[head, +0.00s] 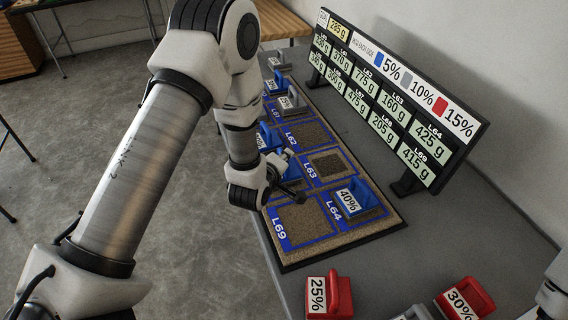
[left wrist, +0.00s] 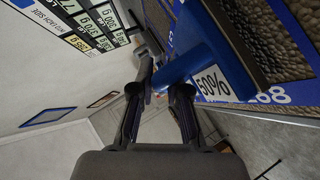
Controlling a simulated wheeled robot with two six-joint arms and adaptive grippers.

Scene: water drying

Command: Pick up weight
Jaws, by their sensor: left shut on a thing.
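My left gripper (head: 286,170) is over the brown-and-blue mat (head: 290,263). It is shut on the handle of a blue weight marked 50% (left wrist: 195,65), which shows between the fingers in the left wrist view, beside the label ending in 68. In the head view a blue weight (head: 267,138), partly hidden by my arm, shows behind the gripper. Another blue weight marked 40% (head: 355,197) stands on cell L64. Red weights marked 25% (head: 330,296) and 30% (head: 466,298) stand on the grey table in front. My right gripper is not in view.
A black display board (head: 395,105) with gram readings and a colour key stands behind the mat. Another grey weight (head: 413,314) is cut off at the bottom edge. Cells L62, L63 and L69 look empty.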

